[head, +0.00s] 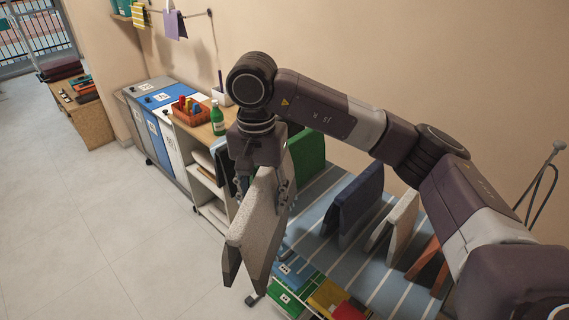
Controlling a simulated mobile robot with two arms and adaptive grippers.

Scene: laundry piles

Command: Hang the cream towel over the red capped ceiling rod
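A folded cream, speckled towel (257,228) hangs in my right gripper (264,190), its two flaps hanging down and slightly apart at the lower end. My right arm comes in from the right, and the gripper's fingers lie on both sides of the towel's upper part, shut on it. The towel is in the air in front of the shelf and the striped surface. No red capped rod shows in this view. My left gripper is not in view.
A striped blue surface (318,240) holds a dark blue folded towel (358,200), a pale one (403,222) and a green one (308,152). Labelled bins (172,97) and a green bottle (217,118) stand behind. The floor (110,220) at left is clear.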

